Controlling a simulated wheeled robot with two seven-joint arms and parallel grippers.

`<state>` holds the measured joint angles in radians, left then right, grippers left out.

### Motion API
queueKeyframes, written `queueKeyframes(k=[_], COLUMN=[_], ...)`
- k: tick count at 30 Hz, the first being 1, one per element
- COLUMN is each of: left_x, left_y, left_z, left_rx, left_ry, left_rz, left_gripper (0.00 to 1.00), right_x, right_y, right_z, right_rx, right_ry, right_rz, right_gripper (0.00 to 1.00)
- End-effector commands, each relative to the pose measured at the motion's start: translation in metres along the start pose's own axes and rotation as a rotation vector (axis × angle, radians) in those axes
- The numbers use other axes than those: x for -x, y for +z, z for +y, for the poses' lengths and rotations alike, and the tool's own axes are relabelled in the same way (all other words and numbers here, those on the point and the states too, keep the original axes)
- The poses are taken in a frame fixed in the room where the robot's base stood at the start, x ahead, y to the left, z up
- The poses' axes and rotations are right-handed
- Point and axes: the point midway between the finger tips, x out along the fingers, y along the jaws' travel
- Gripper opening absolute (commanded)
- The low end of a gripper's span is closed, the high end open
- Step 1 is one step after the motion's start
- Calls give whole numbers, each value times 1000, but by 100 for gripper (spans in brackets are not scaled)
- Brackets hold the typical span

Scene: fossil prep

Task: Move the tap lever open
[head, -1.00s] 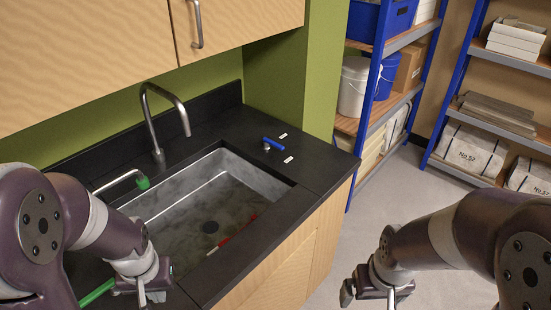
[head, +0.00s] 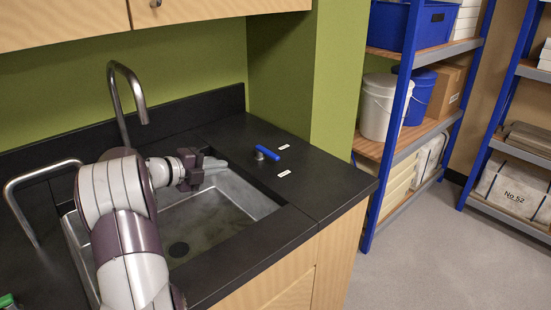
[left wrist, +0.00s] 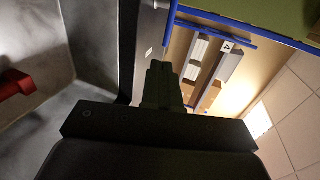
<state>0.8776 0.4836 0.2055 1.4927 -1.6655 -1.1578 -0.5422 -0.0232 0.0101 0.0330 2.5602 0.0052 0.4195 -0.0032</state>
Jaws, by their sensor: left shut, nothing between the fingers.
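The tap lever (head: 268,153) is a short blue handle on a small metal base, on the black counter right of the sink. Small white labels (head: 284,174) lie on the counter beside it. The grey curved tap (head: 126,95) stands behind the sink. My left gripper (head: 224,164) is over the back right part of the sink, shut and empty, its tips pointing right. The tips are left of the lever and apart from it. In the left wrist view the closed fingers (left wrist: 162,82) show dark; I cannot make out the lever there. My right gripper is out of view.
The grey sink (head: 262,203) is partly hidden by my left arm. A bent metal pipe (head: 22,180) stands at the left. A green pillar (head: 338,85) rises behind the counter. Something red (left wrist: 14,84) shows in the left wrist view. Blue-framed shelves (head: 388,150) stand at the right.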

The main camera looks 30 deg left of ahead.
Motion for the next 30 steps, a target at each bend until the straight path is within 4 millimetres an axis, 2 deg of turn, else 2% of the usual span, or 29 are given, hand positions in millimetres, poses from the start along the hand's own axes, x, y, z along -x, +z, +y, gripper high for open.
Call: queueKeyframes(k=[9,13,24,30], left_x=[-2,-14,-92,-124], left_y=[0,0,0,0], left_z=[0,0,1,-8], left_rx=[-4,-3,-2,-3], left_ry=[-1,-2,-1,-2], left_rz=[-2,-1,0,-2], left_gripper=[0,0,0,0], right_x=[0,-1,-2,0], right_y=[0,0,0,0], right_z=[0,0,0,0], right_rx=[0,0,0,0], right_ry=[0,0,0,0], right_rz=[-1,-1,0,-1], right_gripper=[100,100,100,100])
